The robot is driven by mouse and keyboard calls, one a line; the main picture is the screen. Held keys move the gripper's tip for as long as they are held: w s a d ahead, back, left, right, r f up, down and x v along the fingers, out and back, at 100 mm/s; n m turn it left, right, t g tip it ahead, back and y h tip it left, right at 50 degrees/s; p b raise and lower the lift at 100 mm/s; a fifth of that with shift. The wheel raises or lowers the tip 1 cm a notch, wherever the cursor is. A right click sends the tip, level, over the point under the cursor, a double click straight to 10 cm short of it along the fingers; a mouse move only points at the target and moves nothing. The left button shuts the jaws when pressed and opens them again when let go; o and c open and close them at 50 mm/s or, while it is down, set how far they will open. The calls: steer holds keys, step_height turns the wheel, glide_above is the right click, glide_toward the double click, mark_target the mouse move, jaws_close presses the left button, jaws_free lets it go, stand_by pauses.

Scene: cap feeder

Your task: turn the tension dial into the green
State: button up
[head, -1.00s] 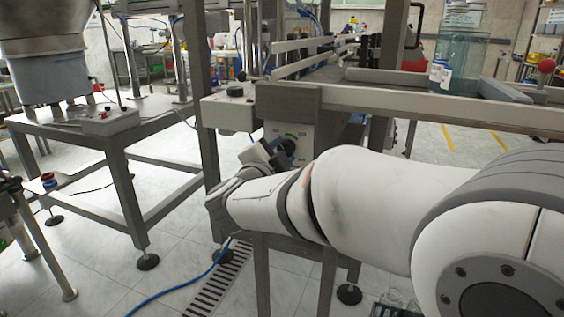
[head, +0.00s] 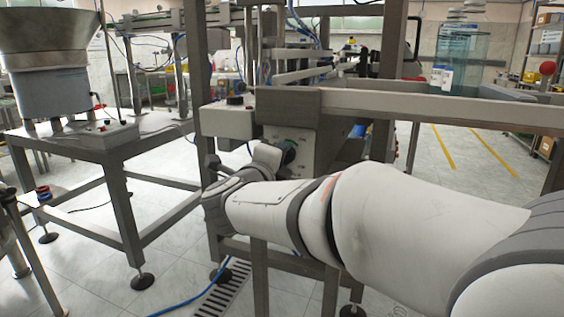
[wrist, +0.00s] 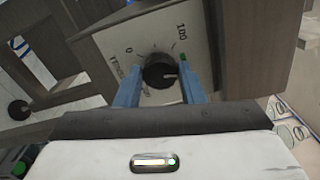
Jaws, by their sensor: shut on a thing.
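The tension dial (wrist: 159,72) is a round black knob on a pale panel (wrist: 108,42) printed with a scale, with "0" and "100" readable. My gripper (wrist: 163,69) has a blue finger on each side of the knob and is shut on it. A small green patch shows beside the right fingertip in the wrist view. A light mark shows on the knob's lower right; I cannot tell surely what it points at. In the head view my gripper (head: 275,155) is at the panel (head: 312,146) and covers most of the dial, with a little green showing.
A grey beam and rail (head: 400,103) run above the panel to the right. A control box (head: 228,118) with a black knob sits up and left of it. A steel table (head: 75,140) with a feeder bowl stands at left. A blue hose lies on the floor.

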steer(key=shift+m, duration=0.7)
steer(key=o, duration=1)
steer(key=shift+s, duration=0.1)
steer(key=shift+p+v, duration=1.25)
steer(key=shift+v, duration=2.65)
steer(key=shift+r, duration=0.1)
